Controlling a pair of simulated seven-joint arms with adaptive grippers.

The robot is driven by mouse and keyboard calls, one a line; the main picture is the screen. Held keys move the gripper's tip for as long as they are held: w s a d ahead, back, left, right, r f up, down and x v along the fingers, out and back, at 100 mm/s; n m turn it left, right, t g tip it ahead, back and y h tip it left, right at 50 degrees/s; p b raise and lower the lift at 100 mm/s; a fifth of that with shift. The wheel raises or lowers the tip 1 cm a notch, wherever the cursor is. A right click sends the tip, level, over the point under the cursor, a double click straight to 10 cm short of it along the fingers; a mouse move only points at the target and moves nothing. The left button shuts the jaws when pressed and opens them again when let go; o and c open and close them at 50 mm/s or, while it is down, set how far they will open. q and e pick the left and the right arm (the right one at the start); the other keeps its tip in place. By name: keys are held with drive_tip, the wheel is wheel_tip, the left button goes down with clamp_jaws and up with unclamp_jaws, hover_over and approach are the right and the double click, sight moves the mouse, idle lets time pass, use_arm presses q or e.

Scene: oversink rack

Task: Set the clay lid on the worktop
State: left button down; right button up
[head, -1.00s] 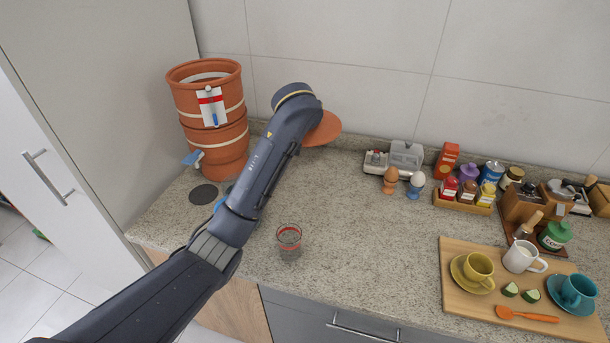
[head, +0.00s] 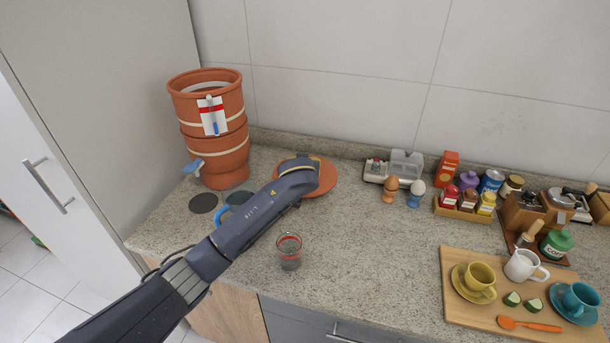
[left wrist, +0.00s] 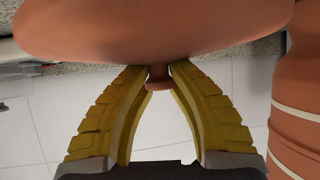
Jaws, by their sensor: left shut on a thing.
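The clay lid (head: 328,178) is a flat terracotta disc at the back of the worktop (head: 350,235), right of the clay pot (head: 222,155). In the left wrist view the lid (left wrist: 150,30) fills the top, and my left gripper (left wrist: 158,74) has its yellow fingers shut on the lid's small knob (left wrist: 158,84). In the head view my own wrist hides the fingers and part of the lid. The lid looks level and low over the worktop; I cannot tell whether it touches. My right gripper is not in view.
A glass (head: 289,252) stands in front of the lid. A blue mug (head: 235,200) and a dark round coaster (head: 203,203) are left of it. Egg cups (head: 415,195) and a grey-white holder (head: 400,167) stand right. A wooden board (head: 460,305) with cups lies front right.

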use_arm(q)
drive_tip(key=shift+f, duration=2.05)
drive_tip(key=shift+f, duration=0.15)
drive_tip(key=c, duration=1.3)
unclamp_jaws()
drive_tip(key=shift+o, duration=0.2)
drive_tip(key=shift+v, duration=3.8)
